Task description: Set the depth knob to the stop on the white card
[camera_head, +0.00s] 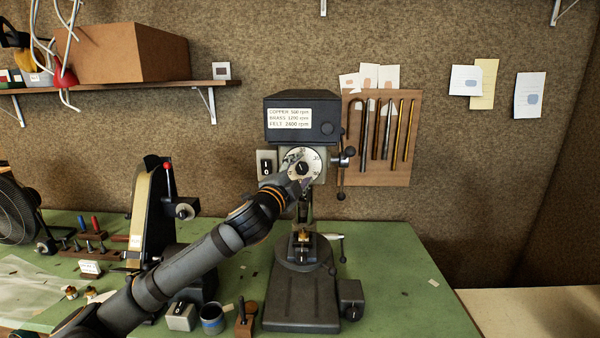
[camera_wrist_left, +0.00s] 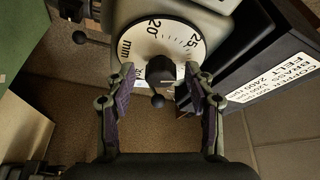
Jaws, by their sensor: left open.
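The depth knob (camera_head: 303,168) is a small black knob on a white round dial (camera_head: 315,157) on the front of the drill press (camera_head: 285,120). In the left wrist view the dial (camera_wrist_left: 150,38) shows mm marks with 20 and 25, and the knob (camera_wrist_left: 160,69) is at its middle. My left gripper (camera_head: 295,182) is at the dial, partly covering it. In the wrist view its open fingers (camera_wrist_left: 160,88) stand either side of the knob, with gaps. White cards hang on the wall (camera_head: 466,80) (camera_head: 529,95); their writing is too small to read. My right gripper is out of view.
A speed label (camera_head: 289,117) is on the press head, and a switch box (camera_head: 266,163) is beside the dial. A lever (camera_head: 341,178) sticks out to the right. A belt grinder (camera_head: 148,215) stands left. The green bench (camera_head: 405,270) is mostly clear at right.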

